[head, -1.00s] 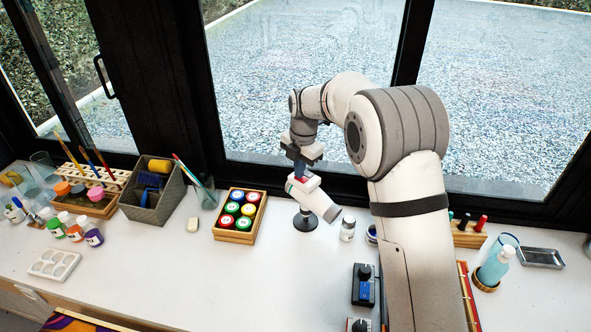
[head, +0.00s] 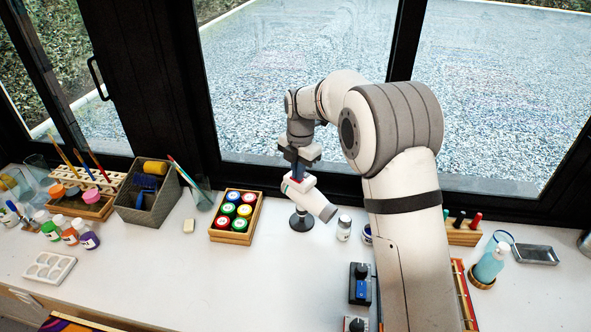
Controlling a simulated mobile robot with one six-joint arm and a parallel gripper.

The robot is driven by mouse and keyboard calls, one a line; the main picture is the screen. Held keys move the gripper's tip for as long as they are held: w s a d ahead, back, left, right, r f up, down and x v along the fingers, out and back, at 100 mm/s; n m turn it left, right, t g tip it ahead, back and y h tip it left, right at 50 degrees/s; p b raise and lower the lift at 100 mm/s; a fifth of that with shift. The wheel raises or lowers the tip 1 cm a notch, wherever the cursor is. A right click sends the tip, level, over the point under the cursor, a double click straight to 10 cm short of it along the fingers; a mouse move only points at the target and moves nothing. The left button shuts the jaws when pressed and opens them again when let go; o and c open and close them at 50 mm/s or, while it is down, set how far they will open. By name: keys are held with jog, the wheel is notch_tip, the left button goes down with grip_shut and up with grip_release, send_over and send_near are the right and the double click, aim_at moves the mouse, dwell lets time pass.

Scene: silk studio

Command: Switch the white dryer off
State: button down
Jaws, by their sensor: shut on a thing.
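The white dryer (head: 314,201) is tilted on a small dark round stand (head: 301,221) in the middle of the white worktop, its barrel pointing down to the right. My gripper (head: 297,170) comes from above and is shut on the upper left end of the dryer, where a small red part shows between the fingers. The dryer's switch and its setting are too small to make out. The fingers hide part of the dryer's top.
A wooden box (head: 213,236) of colored jars stands left of the dryer. A small white-labeled jar (head: 344,229) stands close on its right. Control boxes (head: 360,284) lie in front, near my arm. Windows close off the back. The worktop front left of center is clear.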

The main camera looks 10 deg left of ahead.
jog(key=shift+s+d+f, duration=0.1)
jog(key=shift+d+f, duration=0.05)
jog(key=shift+f, duration=0.05)
notch_tip(320, 180, up, 14)
jog(key=shift+d+r+p, duration=0.2)
jog(key=shift+p, duration=0.1)
jog(key=shift+s, duration=0.1)
jog(key=s+d+r+m+t, duration=0.2)
jog(key=s+d+r+m, duration=0.1)
jog(key=s+d+m, duration=1.1)
jog(key=s+d+f+m, duration=0.2)
jog(key=s+d+m, duration=0.1)
jog(key=s+m, duration=0.2)
jog(key=s+d+f+m+b, duration=0.1)
jog(key=s+d+f+m, duration=0.2)
jog(key=s, duration=0.4)
jog(key=s+d+f+m+t, duration=0.1)
jog(key=s+d+f+m, duration=0.2)
jog(key=m, duration=0.4)
jog(key=s+d, duration=0.1)
jog(key=s, duration=0.1)
jog(key=shift+s+d+m+b, duration=0.2)
jog(key=shift+s+m+b, duration=0.1)
jog(key=shift+s+m, duration=0.1)
